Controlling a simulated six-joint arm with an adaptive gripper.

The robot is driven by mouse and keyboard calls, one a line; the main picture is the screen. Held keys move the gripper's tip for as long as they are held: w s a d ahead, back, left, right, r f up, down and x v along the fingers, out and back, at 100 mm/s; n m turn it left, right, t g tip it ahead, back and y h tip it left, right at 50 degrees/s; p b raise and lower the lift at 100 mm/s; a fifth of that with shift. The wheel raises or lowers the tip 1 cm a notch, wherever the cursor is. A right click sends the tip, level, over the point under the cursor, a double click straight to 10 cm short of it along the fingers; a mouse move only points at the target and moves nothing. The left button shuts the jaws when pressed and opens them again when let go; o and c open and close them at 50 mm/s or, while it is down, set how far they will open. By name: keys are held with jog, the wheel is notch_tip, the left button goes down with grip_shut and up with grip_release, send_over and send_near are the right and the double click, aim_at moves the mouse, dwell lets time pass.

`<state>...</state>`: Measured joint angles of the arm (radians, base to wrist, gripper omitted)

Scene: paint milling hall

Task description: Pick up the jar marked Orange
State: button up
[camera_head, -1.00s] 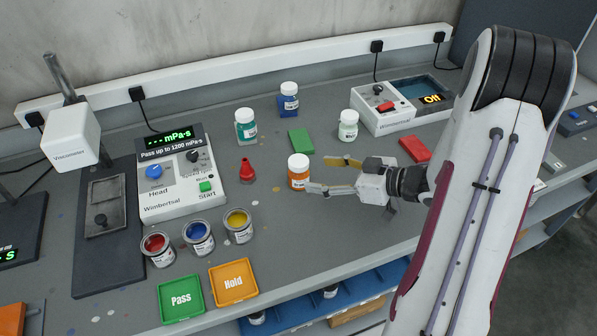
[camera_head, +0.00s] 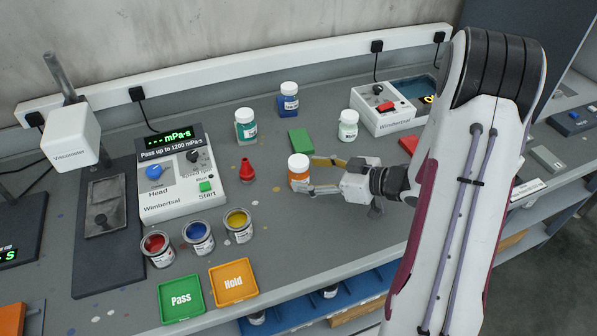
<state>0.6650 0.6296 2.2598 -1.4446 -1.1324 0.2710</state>
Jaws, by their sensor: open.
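The orange jar (camera_head: 298,168) has a white lid and a pale label, and stands upright on the grey bench. Its label text is too small and partly covered to read. My gripper (camera_head: 312,176) is open and reaches in from the right, with one finger behind the jar and the other in front of its lower right side. The jar sits at or between the fingertips. I cannot tell whether either finger touches it.
A green block (camera_head: 300,141), a teal jar (camera_head: 246,126), a blue jar (camera_head: 288,100) and a white-green jar (camera_head: 348,125) stand behind. A red cone-shaped bottle (camera_head: 247,170) is left. Open paint tins (camera_head: 198,237) and Pass (camera_head: 181,298) and Hold (camera_head: 233,281) trays lie front left.

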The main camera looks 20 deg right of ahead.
aim_at(298, 174)
jog(key=shift+x, duration=1.95)
jog(key=shift+s+a+f, duration=0.1)
jog(key=shift+s+a, duration=0.05)
jog(key=shift+s, duration=0.05)
jog(key=shift+c, duration=0.4)
jog(key=c, duration=1.2)
